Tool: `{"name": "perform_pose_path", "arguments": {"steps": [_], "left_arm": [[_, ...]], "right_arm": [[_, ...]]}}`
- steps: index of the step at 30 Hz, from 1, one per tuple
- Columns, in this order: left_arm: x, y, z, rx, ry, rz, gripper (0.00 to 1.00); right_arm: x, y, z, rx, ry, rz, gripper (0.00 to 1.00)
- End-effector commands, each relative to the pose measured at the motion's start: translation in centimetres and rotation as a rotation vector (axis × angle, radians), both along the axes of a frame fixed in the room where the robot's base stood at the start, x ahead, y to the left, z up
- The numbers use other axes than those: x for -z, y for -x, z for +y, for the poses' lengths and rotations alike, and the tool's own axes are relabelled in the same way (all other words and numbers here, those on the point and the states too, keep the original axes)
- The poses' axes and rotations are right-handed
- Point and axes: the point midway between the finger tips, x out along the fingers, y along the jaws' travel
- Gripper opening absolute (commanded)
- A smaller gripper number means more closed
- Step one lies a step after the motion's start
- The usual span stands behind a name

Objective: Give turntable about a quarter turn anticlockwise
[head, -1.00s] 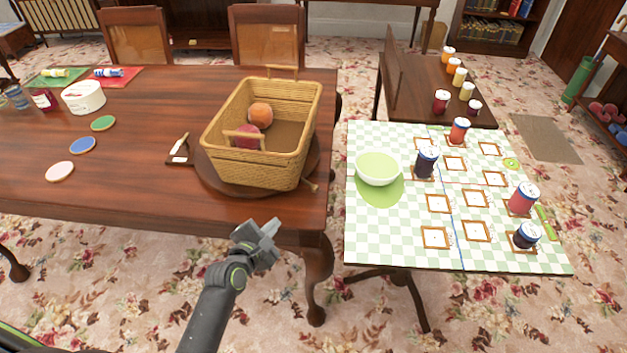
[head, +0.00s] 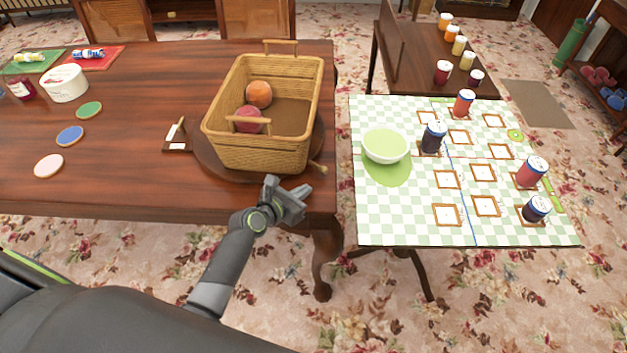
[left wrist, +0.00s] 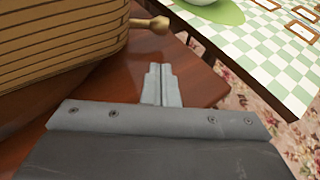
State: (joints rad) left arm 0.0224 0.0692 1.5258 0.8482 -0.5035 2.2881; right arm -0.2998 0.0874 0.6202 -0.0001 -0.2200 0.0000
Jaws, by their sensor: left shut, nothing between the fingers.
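The turntable (head: 208,160) is a round brown wooden disc near the right end of the dark wooden table, mostly hidden under a wicker basket (head: 262,157). A light wooden peg (head: 318,168) sticks out from its front right edge; the peg also shows in the left wrist view (left wrist: 150,24). The basket holds an orange ball (head: 259,94) and a red ball (head: 249,118). My left gripper (head: 287,190) is shut and empty at the table's front edge, just in front of the turntable and left of the peg, apart from it. My right gripper is not in view.
A small dark block with a white label (head: 177,142) stands left of the turntable. A checked table (head: 375,217) with a green bowl (head: 386,146), frames and several jars stands to the right across a narrow gap. Coloured discs lie on the left of the wooden table.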

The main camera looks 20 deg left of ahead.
Motion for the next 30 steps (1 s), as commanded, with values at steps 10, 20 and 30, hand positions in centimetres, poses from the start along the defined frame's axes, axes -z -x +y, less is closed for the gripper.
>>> {"name": "perform_pose_path", "arguments": {"steps": [10,20,30], "left_arm": [[-0.5,-3.9,-1.6,0.0,0.0,-0.001,0.0],[-0.5,-4.2,-1.7,-0.001,0.0,0.0,0.0],[-0.8,-4.3,-1.7,-0.023,0.002,0.001,0.0]], "right_arm": [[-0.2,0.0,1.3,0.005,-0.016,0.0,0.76],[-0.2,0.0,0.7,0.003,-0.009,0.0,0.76],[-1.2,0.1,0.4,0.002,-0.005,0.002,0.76]]}}
